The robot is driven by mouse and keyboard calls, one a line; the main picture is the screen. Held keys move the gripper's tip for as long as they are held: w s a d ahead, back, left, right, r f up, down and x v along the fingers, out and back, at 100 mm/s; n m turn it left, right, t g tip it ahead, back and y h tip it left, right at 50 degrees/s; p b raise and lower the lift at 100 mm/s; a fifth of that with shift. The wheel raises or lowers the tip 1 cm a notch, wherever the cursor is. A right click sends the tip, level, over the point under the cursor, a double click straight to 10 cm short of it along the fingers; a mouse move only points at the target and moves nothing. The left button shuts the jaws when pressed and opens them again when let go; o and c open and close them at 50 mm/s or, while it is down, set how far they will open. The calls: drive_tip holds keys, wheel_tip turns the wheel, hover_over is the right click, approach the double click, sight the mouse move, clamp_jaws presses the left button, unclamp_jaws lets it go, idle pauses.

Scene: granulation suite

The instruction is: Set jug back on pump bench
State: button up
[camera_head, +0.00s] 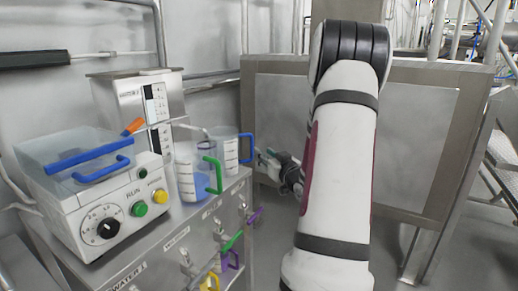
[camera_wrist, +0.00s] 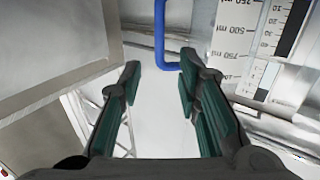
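A clear jug with a blue handle (camera_head: 228,150) stands upright at the right end of the steel bench (camera_head: 205,222). A second clear jug with a green handle (camera_head: 187,176) stands to its left, with blue liquid low in it. My gripper (camera_head: 264,156) is just right of the blue handle. In the wrist view my gripper (camera_wrist: 160,68) is open, fingers apart, with nothing held. The blue handle (camera_wrist: 159,36) lies at or just beyond the fingertips, between their lines. The jug's graduated wall (camera_wrist: 236,42) is to the right. My arm hides part of the scene.
A white pump unit (camera_head: 105,215) with a dial, buttons and a clear cover stands on the bench at left. A steel instrument (camera_head: 140,100) stands behind. Coloured valve handles (camera_head: 232,241) stick out of the bench front. A framed panel (camera_head: 425,120) stands behind my arm.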

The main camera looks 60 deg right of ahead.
drive_tip(key=shift+v, duration=1.15)
